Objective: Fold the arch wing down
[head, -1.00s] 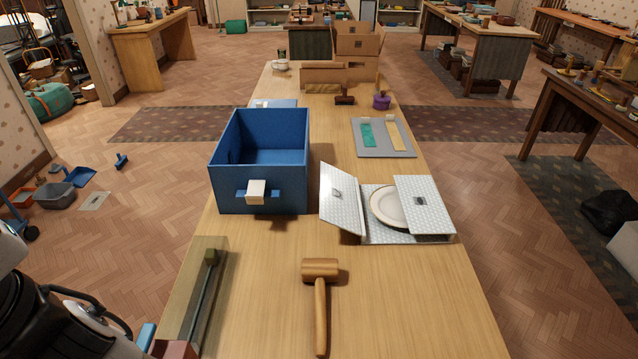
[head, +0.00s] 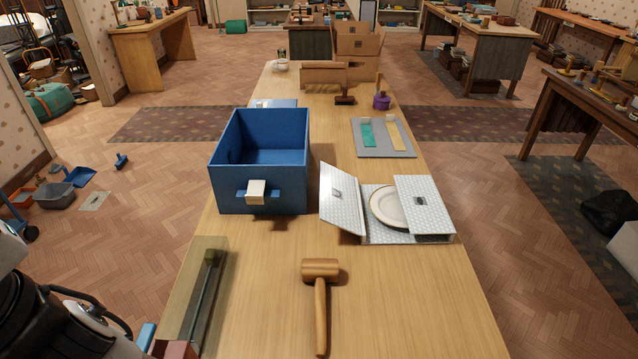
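A white patterned folding board (head: 378,238) lies on the wooden table, right of centre, with a wing on each side. Its left wing (head: 341,203) stands raised, leaning out to the left, with a small dark mark on its face. Its right wing (head: 424,208) slants over the right part of the board and also bears a dark mark. The marks are too small to tell which one is the arch. A pale round plate (head: 386,207) lies between the wings, partly hidden by the right one. My gripper is not in view; only part of my arm shows at the lower left.
A blue open box (head: 259,184) with a white front latch stands left of the board. A wooden mallet (head: 320,290) lies in front. A clear case (head: 203,300) lies at the table's left edge. A grey tray (head: 400,151) with strips lies behind the board. The table's front right is clear.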

